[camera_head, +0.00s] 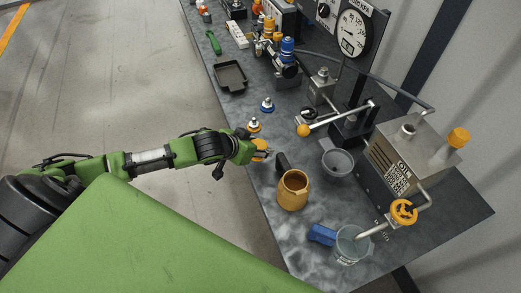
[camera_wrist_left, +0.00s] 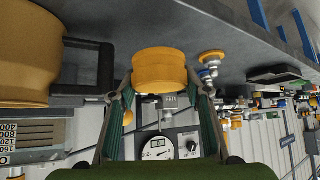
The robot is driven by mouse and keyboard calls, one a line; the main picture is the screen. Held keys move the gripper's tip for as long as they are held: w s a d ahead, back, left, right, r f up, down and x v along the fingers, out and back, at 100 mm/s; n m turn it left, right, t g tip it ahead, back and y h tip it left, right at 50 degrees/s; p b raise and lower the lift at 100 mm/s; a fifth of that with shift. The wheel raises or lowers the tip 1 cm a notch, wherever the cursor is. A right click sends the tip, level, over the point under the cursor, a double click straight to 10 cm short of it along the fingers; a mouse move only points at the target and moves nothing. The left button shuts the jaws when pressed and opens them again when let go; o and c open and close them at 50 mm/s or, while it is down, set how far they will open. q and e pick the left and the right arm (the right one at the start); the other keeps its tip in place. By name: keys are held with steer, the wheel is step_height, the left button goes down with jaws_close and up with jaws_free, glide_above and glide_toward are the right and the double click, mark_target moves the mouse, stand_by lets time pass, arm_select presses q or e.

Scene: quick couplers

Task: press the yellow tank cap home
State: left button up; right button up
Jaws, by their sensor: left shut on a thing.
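My left gripper (camera_head: 258,152) is shut on a yellow cap (camera_head: 262,145) above the near edge of the bench, left of the amber jug. In the left wrist view the round yellow cap (camera_wrist_left: 160,68) sits between the two fingertips (camera_wrist_left: 158,88). The metal tank (camera_head: 400,165) stands at the right of the bench. An open metal neck (camera_head: 407,131) rises from its top, and another yellow piece (camera_head: 459,137) sits on its right side. The held cap is well apart from the tank. My right gripper is not in view.
A clear beaker (camera_head: 352,246) is at the near end. Small couplers (camera_head: 267,105) stand beyond the gripper.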

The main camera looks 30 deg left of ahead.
arm_select(q)
steer(key=s+d+r+b, duration=0.1)
steer(key=s+r+b, duration=0.2)
steer(key=s+r, duration=0.4)
steer(key=shift+s+d+r, duration=0.25)
steer(key=shift+s+r, duration=0.15)
steer(key=shift+s, duration=2.1)
steer(key=shift+o, duration=0.9)
